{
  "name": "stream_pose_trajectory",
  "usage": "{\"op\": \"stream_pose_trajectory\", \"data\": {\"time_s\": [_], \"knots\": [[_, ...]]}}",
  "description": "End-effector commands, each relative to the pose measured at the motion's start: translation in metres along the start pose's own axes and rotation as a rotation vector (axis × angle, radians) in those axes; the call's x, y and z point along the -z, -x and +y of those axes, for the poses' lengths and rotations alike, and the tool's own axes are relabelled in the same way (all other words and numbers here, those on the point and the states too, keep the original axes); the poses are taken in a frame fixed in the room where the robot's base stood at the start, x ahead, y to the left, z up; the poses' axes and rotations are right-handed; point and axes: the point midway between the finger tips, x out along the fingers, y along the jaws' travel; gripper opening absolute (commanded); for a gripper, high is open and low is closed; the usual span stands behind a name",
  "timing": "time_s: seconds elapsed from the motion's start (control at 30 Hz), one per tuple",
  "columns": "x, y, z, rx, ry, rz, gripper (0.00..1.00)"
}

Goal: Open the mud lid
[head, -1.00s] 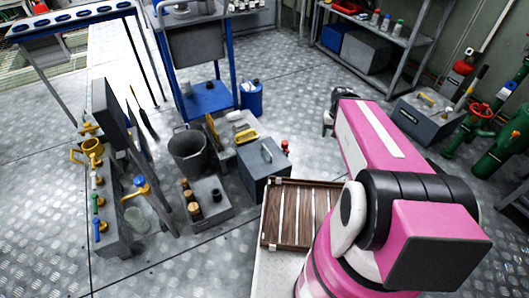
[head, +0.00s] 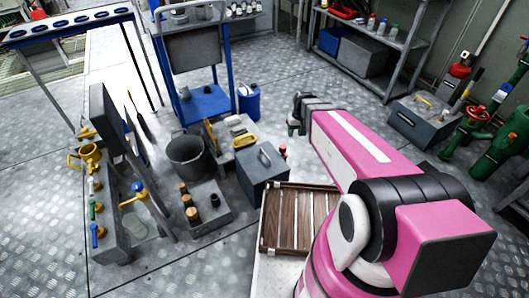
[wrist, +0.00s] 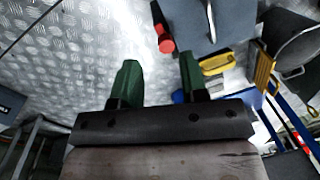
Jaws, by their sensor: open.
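A dark grey box (head: 258,180) with a light bar handle (head: 264,157) on its top stands on the floor left of my arm. Its top looks closed; I cannot tell for certain that this is the mud lid. The box also shows at the top of the wrist view (wrist: 208,25), beyond the fingers. My gripper (head: 296,121) is above the floor, behind and to the right of the box, apart from it. In the wrist view the green fingers (wrist: 158,75) are spread with nothing between them.
A red-capped bottle (head: 283,151) stands beside the box. A bucket (head: 187,155), a yellow-handled item (head: 244,141) and a bottle tray (head: 213,220) are to its left. A wooden slatted crate (head: 290,240) lies in front. Floor is clear at right, before another grey box (head: 420,120).

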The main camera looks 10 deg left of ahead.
Motion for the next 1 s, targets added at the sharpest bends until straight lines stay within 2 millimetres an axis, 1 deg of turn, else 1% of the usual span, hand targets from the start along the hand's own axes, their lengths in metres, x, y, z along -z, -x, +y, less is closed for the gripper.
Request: {"op": "stream_pose_trajectory", "data": {"time_s": [0.03,0.1,0.2,0.3,0.4,0.57,0.67,0.9,1.0], "knots": [[0.031,-0.021,-0.019,0.016,0.055,-0.007,0.4],[0.051,-0.04,-0.042,0.037,0.117,-0.014,0.4],[0.073,-0.061,-0.069,0.061,0.188,-0.02,0.4],[0.084,-0.074,-0.087,0.075,0.232,-0.025,0.4],[0.088,-0.081,-0.096,0.083,0.253,-0.027,0.4],[0.087,-0.092,-0.098,0.085,0.257,-0.029,0.4],[0.087,-0.107,-0.099,0.084,0.256,-0.028,0.4],[0.086,-0.15,-0.102,0.084,0.255,-0.029,0.4],[0.085,-0.165,-0.103,0.083,0.255,-0.027,0.4]]}}
